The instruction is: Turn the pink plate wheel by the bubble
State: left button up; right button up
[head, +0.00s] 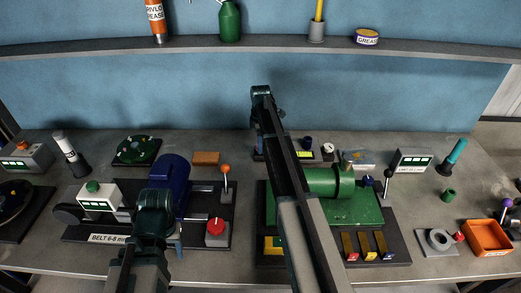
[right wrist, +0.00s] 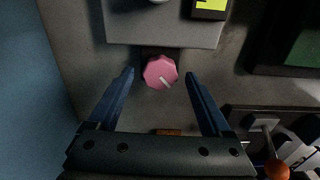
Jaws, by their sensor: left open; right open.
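The pink plate wheel (right wrist: 160,72) is a round, lobed pink knob with a white pointer mark towards the lower right in the right wrist view. It sits at the edge of a grey plate (right wrist: 150,32). My right gripper (right wrist: 160,78) is open, with one blue finger on each side of the wheel and a gap on both sides. A yellow-green window in a dark frame, likely the bubble (right wrist: 209,5), is cut by the top edge. In the head view my right arm hides the wheel; the yellow-green window (head: 304,154) shows beside it. My left gripper (head: 166,240) is over the belt unit.
An orange-topped lever (right wrist: 275,168) and a brown block (right wrist: 168,132) are near the right gripper. The green machine (head: 360,207) stands right of my right arm. The blue motor (head: 170,175) is by my left arm. A shelf (head: 270,43) spans the back wall.

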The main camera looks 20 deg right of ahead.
pick_arm(q)
jog(key=shift+f, duration=0.35)
pick_arm(e)
jog(key=shift+f, duration=0.4)
jog(key=shift+r, duration=0.1)
grip_shut()
jog(key=m, duration=0.4)
jog(key=shift+m, duration=0.3)
grip_release()
pick_arm(q)
jog(key=shift+r, duration=0.2)
pick_arm(e)
jog(key=shift+r, duration=0.1)
